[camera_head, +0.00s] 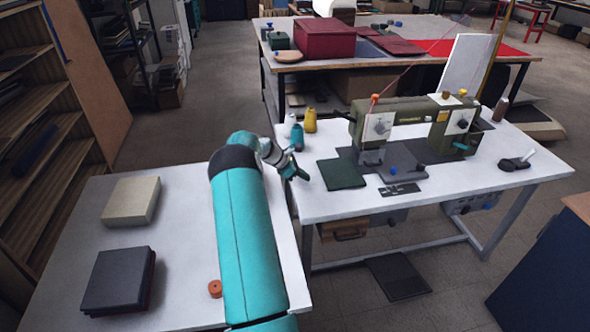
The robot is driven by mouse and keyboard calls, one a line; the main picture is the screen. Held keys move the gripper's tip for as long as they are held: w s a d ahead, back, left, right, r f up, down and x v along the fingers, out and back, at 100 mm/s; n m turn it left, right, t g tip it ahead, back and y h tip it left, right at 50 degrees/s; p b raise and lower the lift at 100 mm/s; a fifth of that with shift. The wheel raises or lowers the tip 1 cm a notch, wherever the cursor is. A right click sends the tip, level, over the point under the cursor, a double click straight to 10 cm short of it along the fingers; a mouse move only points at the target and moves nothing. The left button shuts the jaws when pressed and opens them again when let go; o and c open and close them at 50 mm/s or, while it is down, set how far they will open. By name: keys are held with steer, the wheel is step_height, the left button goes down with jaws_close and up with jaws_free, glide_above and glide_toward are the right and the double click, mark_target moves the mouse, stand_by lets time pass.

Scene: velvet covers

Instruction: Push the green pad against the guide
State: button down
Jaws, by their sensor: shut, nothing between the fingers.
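The green pad (341,173) is a flat dark green square lying on the white sewing table, left of the sewing machine (417,122). The guide is hard to pick out; a dark grey plate (405,160) lies under the machine just right of the pad, and I cannot tell whether the pad touches it. My gripper (303,177) is at the end of my teal arm, shut and empty, at the left edge of the sewing table. It is left of the pad, apart from it in the picture. Its fingertips are small in this view.
Thread spools, one yellow (310,120) and one teal (298,137), stand behind the pad. A small dark plate (399,190) lies in front of the machine. A beige block (131,201) and a black block (119,280) lie on the near white table. The sewing table's front right is mostly clear.

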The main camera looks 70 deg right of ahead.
mark_target(325, 177)
steer(key=s+d, duration=0.1)
steer(key=s+d+f, duration=0.1)
steer(key=s, duration=0.1)
steer(key=shift+s, duration=0.2)
steer(key=shift+s+d+r, duration=0.1)
steer(key=shift+s+d, duration=0.15)
steer(key=shift+s, duration=0.1)
steer(key=s+d, duration=0.2)
steer(key=s, duration=0.1)
steer(key=s+d, duration=0.1)
steer(key=s, duration=0.1)
steer(key=w+a, duration=0.1)
steer(key=w, duration=0.1)
steer(key=w+a, duration=0.1)
steer(key=shift+w+a, duration=0.1)
steer(key=shift+w, duration=0.25)
steer(key=v, duration=0.9)
steer(key=shift+r, duration=0.4)
steer(key=shift+w+a, duration=0.1)
